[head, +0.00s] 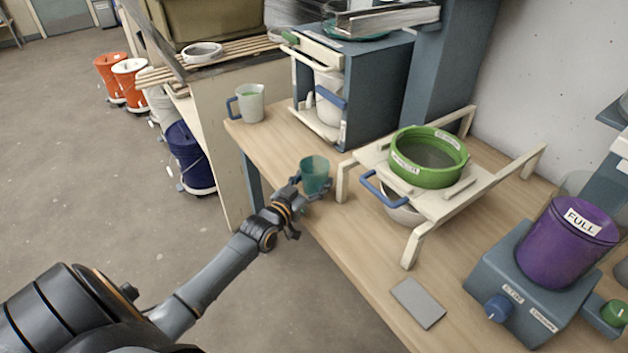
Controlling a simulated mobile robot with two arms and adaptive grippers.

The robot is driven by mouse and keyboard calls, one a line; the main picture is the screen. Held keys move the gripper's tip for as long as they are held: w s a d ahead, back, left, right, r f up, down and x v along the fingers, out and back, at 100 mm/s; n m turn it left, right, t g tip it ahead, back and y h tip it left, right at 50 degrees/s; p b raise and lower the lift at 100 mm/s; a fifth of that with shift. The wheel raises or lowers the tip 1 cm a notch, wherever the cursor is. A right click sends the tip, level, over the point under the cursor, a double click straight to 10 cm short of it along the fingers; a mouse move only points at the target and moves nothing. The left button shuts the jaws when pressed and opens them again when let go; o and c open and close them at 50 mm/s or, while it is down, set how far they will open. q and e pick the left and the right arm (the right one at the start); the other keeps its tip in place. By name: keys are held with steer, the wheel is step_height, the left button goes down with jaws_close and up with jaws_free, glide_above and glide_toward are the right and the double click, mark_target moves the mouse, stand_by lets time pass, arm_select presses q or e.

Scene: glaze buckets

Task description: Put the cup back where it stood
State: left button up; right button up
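A teal see-through cup (315,172) is upright at the left edge of the wooden table. My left gripper (311,187) reaches in from the lower left, with its fingers around the lower part of the cup, and it appears shut on it. The fingers partly hide the cup's base, so I cannot tell whether it touches the table or is held just above it. My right gripper is not in view.
A jug (252,104) with a blue handle stands at the table's far left corner, near a blue-grey cabinet (372,95). A cream stand (450,203) bears a green sieve (428,172). A grey card (418,302) and a scale (527,290) with a purple bucket (565,253) are nearer.

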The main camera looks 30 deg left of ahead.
arm_select(q)
steer(key=o, duration=1.5)
steer(key=shift+f, duration=0.1)
steer(key=shift+c, duration=0.2)
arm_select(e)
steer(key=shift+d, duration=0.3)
arm_select(q)
steer(key=shift+s, duration=0.1)
steer(key=s, duration=1.1)
steer(key=shift+s+r, duration=0.4)
steer(key=shift+r, duration=0.05)
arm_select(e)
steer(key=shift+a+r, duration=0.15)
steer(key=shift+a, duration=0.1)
arm_select(q)
steer(key=shift+f, duration=0.1)
